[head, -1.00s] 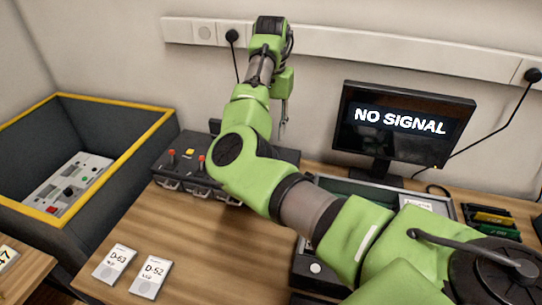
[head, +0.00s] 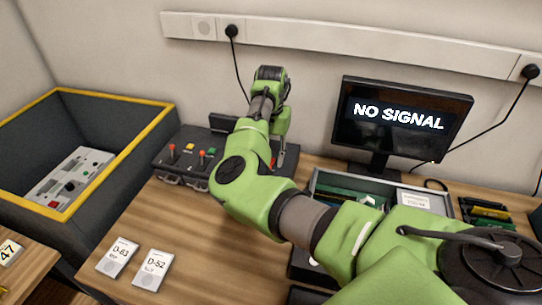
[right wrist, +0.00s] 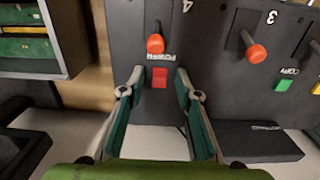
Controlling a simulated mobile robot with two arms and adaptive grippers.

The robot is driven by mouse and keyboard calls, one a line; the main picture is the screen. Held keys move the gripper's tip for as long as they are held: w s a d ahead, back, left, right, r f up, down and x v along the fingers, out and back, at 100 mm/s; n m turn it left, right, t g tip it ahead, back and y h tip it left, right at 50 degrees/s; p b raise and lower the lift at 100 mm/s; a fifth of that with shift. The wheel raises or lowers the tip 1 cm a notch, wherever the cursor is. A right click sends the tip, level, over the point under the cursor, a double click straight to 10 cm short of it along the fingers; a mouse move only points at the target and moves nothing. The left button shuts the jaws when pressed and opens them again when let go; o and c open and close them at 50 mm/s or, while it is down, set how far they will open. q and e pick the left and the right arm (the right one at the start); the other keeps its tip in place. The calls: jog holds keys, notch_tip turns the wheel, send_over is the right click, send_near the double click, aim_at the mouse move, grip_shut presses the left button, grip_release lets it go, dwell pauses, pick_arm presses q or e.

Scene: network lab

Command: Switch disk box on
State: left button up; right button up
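A dark switch unit (head: 165,165) with red-tipped levers and coloured squares stands at the back of the table, left of the monitor. My right arm hides part of it. In the right wrist view, one red-tipped lever (right wrist: 155,43) stands beside an upside-down 4, with a red square (right wrist: 159,77) below it. Another red-tipped lever (right wrist: 256,51) is beside an upside-down 3, with a green square (right wrist: 288,85). My right gripper (head: 281,160) is at the unit's right end. Its fingers (right wrist: 160,92) are apart and empty, on either side of the red square in the picture. My left gripper is out of view.
A "NO SIGNAL" monitor (head: 400,115) and a grey tray (head: 378,184) with green boards are at the right. A yellow-rimmed bin (head: 112,155) is at the left. Two label cards, D-63 (head: 117,257) and D-52 (head: 151,269), lie at the front left. The front-middle table (head: 215,245) is clear.

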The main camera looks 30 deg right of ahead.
grip_shut()
jog(key=shift+w+d+r+y+p, duration=0.15)
jog(key=shift+r+y+p, duration=0.2)
jog(key=shift+p, duration=0.55)
jog(key=shift+g, duration=0.4)
jog(key=shift+w+d+f+y, duration=0.1)
jog(key=shift+w+f+y, duration=0.05)
jog(key=shift+y, duration=0.1)
jog(key=shift+w+d+f+g+y, duration=0.1)
jog(key=shift+g+y, duration=0.2)
jog(key=shift+b, duration=0.4)
